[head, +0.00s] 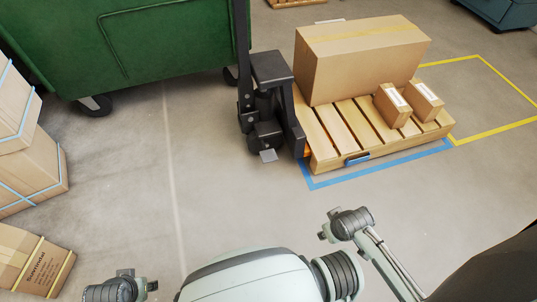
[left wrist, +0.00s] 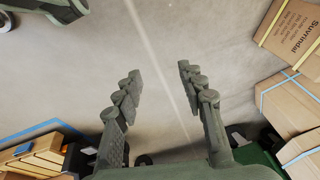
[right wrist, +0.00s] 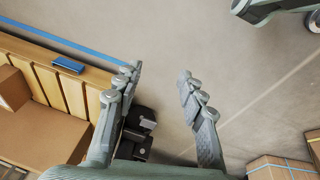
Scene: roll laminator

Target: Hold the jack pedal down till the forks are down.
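The black pallet jack (head: 268,95) stands left of the loaded wooden pallet (head: 325,128), with its mast upright. A small grey pedal plate (head: 268,155) sticks out low at its near side. A bit of orange fork (head: 307,152) shows at the pallet's edge; the rest is hidden under it, and I cannot tell the fork height. My left gripper (left wrist: 159,72) is open and empty above bare floor. My right gripper (right wrist: 158,73) is open and empty, with the jack (right wrist: 136,132) and pallet below it in the right wrist view. Neither gripper touches the pedal.
A large box (head: 360,65) and two small boxes ride on the pallet. A green wheeled bin (head: 150,45) stands behind the jack at left. Strapped cartons (head: 32,175) stack at the far left. Blue and yellow floor lines (head: 385,166) edge the pallet area. The floor before the jack is clear.

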